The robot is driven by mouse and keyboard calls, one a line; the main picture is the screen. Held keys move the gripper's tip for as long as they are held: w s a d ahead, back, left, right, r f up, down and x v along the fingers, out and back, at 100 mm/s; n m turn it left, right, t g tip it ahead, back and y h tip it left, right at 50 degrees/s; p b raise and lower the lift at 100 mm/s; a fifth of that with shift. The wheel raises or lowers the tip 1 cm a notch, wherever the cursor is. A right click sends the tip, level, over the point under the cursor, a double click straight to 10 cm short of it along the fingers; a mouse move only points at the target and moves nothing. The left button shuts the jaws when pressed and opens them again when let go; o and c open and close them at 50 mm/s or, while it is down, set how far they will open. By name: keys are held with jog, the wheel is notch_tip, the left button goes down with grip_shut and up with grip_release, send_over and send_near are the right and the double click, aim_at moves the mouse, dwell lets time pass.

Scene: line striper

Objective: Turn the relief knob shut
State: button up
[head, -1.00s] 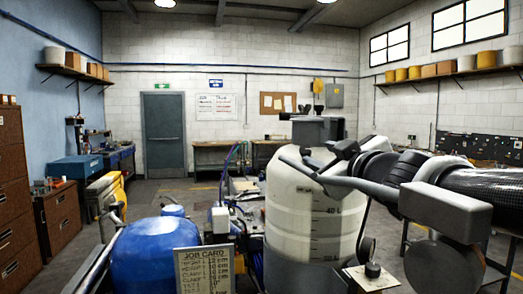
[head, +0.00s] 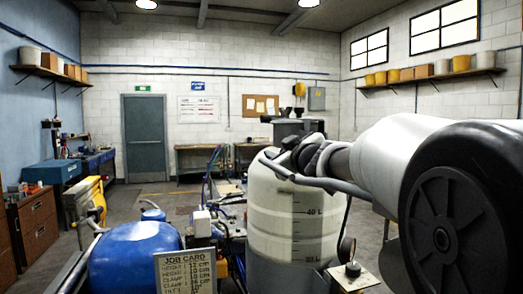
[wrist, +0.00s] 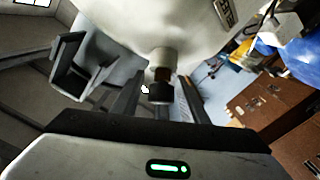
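A small black knob (wrist: 160,94) on a pale stub (wrist: 160,60) shows in the wrist view, with a reddish-brown band between them. My gripper (wrist: 160,82) is open, with one finger on each side of the knob and a gap visible on both sides. In the head view another black knob (head: 352,268) stands on a light plate near a round gauge (head: 346,248). I cannot tell whether the two views show the same knob. My arm's dark end reaches the top of the white tank (head: 285,215) in the head view; my fingers cannot be made out there.
A grey bar (head: 335,184) crosses the tank's upper front. A job card (head: 184,273) and a blue rounded tank (head: 130,262) stand to the left. The wrist view shows a dark bracket-like part (wrist: 72,70) left of my fingers. Open floor lies toward the door (head: 145,137).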

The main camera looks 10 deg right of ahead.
jog(key=c, duration=1)
